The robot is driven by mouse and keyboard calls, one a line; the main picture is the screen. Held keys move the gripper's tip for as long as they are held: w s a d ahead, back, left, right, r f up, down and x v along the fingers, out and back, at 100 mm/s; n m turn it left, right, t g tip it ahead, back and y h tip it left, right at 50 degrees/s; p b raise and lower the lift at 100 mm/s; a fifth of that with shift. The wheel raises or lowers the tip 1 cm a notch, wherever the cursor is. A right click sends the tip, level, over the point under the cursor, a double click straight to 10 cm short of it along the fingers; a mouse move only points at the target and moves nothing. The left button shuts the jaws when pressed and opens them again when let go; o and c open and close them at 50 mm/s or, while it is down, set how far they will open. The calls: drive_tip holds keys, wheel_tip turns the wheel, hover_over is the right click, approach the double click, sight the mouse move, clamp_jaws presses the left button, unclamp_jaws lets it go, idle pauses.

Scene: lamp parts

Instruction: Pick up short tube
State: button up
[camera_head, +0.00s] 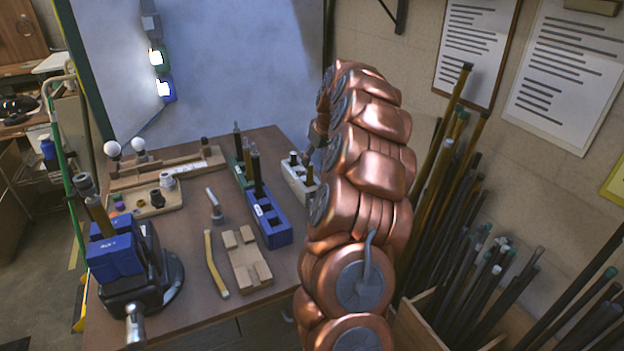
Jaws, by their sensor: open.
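Several tubes stand upright in holders on the wooden table (190,306). A dark tube (257,178) stands in the long blue holder (270,224), with another dark tube (237,142) farther back. Shorter pieces, including a brownish one (309,175), stand in a white holder (297,183) beside my copper arm. I cannot tell which of these is the short tube. My arm rises in front of the table's right side and hides part of it. My gripper's fingers do not show; they may be behind the arm.
A blue-jawed vise (128,265) stands at the front left. A wooden tray (146,201) holds small parts, with white bulbs (138,144) behind. Long rods (490,275) crowd the right.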

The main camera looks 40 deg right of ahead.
sight(311, 165)
drive_tip(key=shift+p+x, duration=0.85)
drive_tip(key=shift+x, duration=1.85)
drive_tip(key=shift+w+a, duration=0.1)
drive_tip(key=shift+a, duration=0.05)
clamp_jaws()
